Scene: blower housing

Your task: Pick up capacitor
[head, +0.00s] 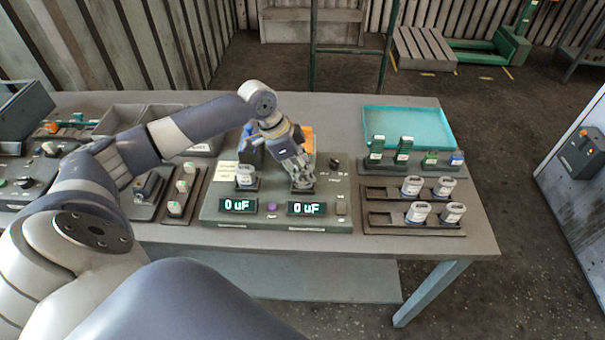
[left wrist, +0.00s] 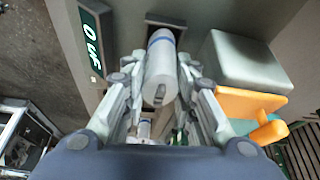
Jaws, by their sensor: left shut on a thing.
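My left gripper (head: 302,182) is over the right socket of the grey-green test unit (head: 225,205). In the left wrist view the fingers (left wrist: 160,95) are shut on a light grey capacitor (left wrist: 161,72) with a blue band. A dark socket lies at its far end; I cannot tell whether it is seated in it. In the head view the gripper hides most of this capacitor. Another white capacitor (head: 246,176) stands in the left socket of the unit. My right gripper is not in view.
Both displays (head: 238,206) read 0 uF. Racks at the right hold white capacitors (head: 412,186) and small green and blue parts (head: 430,160). A teal tray (head: 440,115) lies empty behind them. An orange part (left wrist: 250,103) and a grey block (left wrist: 240,62) are close beside the gripper.

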